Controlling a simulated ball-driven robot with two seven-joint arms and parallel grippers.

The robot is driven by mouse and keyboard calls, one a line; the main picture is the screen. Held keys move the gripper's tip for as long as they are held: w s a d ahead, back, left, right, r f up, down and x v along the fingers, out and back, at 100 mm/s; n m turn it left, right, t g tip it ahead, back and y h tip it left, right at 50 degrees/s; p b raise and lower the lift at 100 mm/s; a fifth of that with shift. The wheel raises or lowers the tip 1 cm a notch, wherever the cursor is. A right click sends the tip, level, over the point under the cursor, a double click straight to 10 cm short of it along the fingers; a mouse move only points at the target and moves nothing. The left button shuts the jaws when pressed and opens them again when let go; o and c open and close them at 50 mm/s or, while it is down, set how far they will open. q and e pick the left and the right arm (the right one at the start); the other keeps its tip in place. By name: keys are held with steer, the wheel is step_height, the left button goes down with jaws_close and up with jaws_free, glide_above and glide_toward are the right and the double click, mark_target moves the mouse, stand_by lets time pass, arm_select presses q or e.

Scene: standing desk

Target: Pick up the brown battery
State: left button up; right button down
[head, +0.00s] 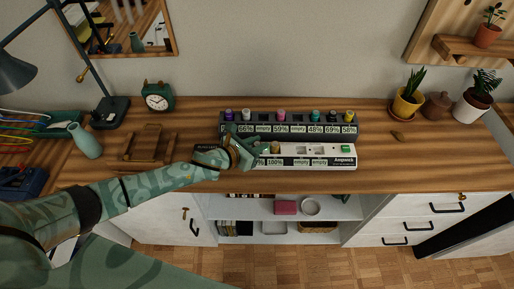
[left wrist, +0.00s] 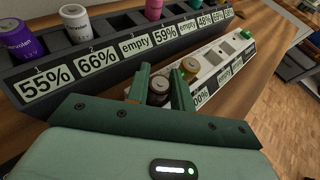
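The brown battery (left wrist: 159,92) shows in the left wrist view, standing upright between the two fingers of my left gripper (left wrist: 163,78). It is at the near end of the white charger (left wrist: 212,58). The fingers stand on both sides of it, but I cannot tell whether they press on it. In the head view my left gripper (head: 244,153) is at the left end of the white charger (head: 338,161) and mostly hides the brown battery. My right gripper is not in view.
An olive-yellow battery (left wrist: 189,66) stands close beside the fingers. The dark charger (head: 292,129) behind holds several coloured batteries, including a purple one (left wrist: 22,39). A wooden stand (head: 146,148) and a green clock (head: 157,97) are left. The desk is clear at the right front.

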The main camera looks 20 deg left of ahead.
arm_select(q)
jaws_close()
